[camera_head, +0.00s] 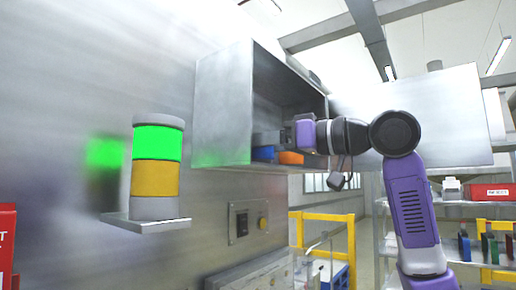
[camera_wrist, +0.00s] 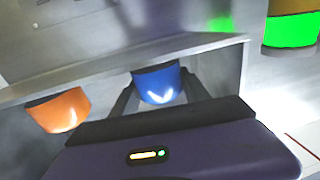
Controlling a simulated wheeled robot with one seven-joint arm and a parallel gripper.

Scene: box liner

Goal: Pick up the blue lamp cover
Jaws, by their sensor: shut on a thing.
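The blue lamp cover (camera_wrist: 158,84) sits between the two dark fingers of my gripper (camera_wrist: 156,96) in the wrist view, and the fingers are shut on it. In the head view the blue cover (camera_head: 263,153) shows at the bottom of an open metal wall cabinet (camera_head: 222,110), near its left side. My gripper (camera_head: 284,140) reaches into the cabinet from the right; its fingertips are hard to make out there. I cannot tell whether the cover still touches the cabinet floor.
An orange cover (camera_wrist: 60,110) lies beside the blue one, and also shows in the head view (camera_head: 290,157). The cabinet's side walls and front edge are close around my gripper. A green-and-amber stack light (camera_head: 156,160) stands on a bracket at left.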

